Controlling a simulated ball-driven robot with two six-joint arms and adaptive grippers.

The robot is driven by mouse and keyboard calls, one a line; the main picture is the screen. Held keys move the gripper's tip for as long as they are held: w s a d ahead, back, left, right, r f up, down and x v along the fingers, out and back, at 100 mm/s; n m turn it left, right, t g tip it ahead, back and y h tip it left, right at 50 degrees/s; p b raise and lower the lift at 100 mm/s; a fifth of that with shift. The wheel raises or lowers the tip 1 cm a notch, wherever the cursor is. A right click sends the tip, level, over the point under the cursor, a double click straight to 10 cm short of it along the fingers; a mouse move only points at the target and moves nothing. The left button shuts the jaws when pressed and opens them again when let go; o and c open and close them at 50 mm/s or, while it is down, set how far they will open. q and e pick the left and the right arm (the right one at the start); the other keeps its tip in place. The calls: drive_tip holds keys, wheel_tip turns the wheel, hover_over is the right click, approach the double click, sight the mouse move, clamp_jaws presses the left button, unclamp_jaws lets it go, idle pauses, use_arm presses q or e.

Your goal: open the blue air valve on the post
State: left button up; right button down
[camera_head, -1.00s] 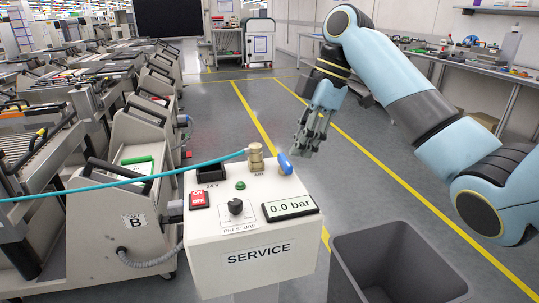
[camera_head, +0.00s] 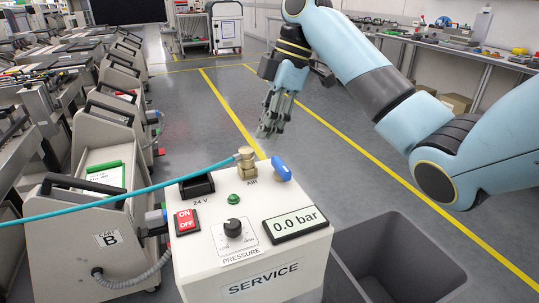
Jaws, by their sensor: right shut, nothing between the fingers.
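The blue air valve (camera_head: 281,169) is a small blue lever on top of the white service post (camera_head: 262,279), beside the brass fitting (camera_head: 247,163) marked AIR. A teal hose (camera_head: 120,198) runs from the fitting to the left. The pressure display (camera_head: 295,223) reads 0.0 bar. My right gripper (camera_head: 268,131) hangs fingers down, shut and empty, behind and slightly above the valve in the picture. It appears apart from the lever. My left gripper is not in view.
The post also carries a red ON/OFF switch (camera_head: 187,221), a black pressure knob (camera_head: 233,227) and a 24 V socket (camera_head: 197,188). A grey bin (camera_head: 400,260) stands right of the post. Cart B (camera_head: 75,250) stands left. Open floor lies behind.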

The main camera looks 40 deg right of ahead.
sight(281, 168)
drive_tip(key=b+x, duration=0.3)
drive_tip(key=x, duration=0.6)
drive_tip(key=shift+a+f, duration=0.1)
drive_tip(key=shift+f, duration=0.2)
drive_tip(key=d, duration=0.3)
drive_tip(key=shift+s+d+f, duration=0.1)
drive_tip(key=shift+s, duration=0.25)
drive_tip(key=shift+s+d, duration=0.1)
drive_tip(key=shift+d, duration=0.25)
